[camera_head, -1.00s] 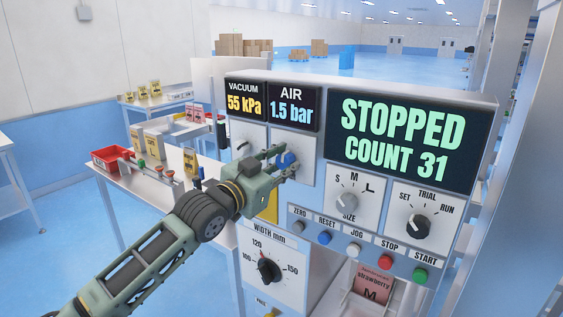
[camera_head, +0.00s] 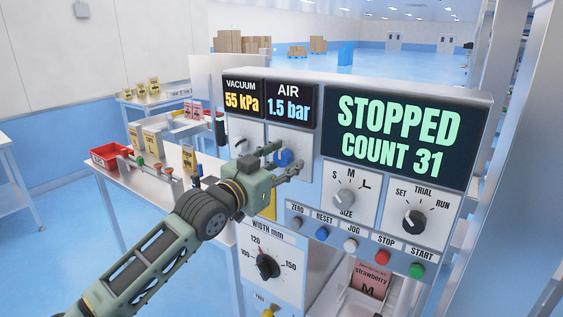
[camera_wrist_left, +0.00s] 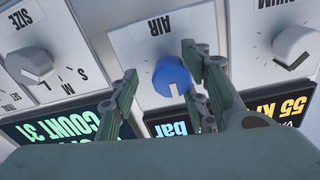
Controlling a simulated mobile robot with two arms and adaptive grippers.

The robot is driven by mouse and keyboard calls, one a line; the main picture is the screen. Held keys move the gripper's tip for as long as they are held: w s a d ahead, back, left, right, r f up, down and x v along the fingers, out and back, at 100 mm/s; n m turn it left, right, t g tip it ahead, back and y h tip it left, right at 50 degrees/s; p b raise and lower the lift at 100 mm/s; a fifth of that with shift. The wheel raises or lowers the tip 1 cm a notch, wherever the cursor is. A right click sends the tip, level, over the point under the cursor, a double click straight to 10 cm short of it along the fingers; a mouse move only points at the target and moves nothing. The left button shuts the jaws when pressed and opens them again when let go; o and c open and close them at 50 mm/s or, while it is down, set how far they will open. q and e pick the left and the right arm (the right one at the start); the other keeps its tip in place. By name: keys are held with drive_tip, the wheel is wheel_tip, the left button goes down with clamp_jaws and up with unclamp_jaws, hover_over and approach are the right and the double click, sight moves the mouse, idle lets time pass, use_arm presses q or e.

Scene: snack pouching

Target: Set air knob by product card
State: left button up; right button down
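The blue air knob (camera_head: 284,158) is on a white plate under the AIR display (camera_head: 290,105), which reads 1.5 bar. My left gripper (camera_head: 283,160) is open at the knob, one finger above it and one below. In the left wrist view the blue knob (camera_wrist_left: 171,76) lies between the spread fingers, with a clear gap to the left finger; I cannot tell whether the right finger touches it. Its white mark points down in that view. A pink card (camera_head: 370,281) reading "strawberry" and "M" shows low on the machine. My right gripper is not in view.
The panel also has a vacuum display (camera_head: 242,99) at 55 kPa, a size knob (camera_head: 346,198), a trial/run knob (camera_head: 414,222), a width knob (camera_head: 267,266) and a row of buttons. A side table (camera_head: 150,187) with a red bin (camera_head: 108,156) stands at left.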

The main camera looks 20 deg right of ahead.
use_arm(q)
drive_tip(key=shift+w+a+f, duration=0.15)
drive_tip(key=v, duration=1.2)
idle(0.3)
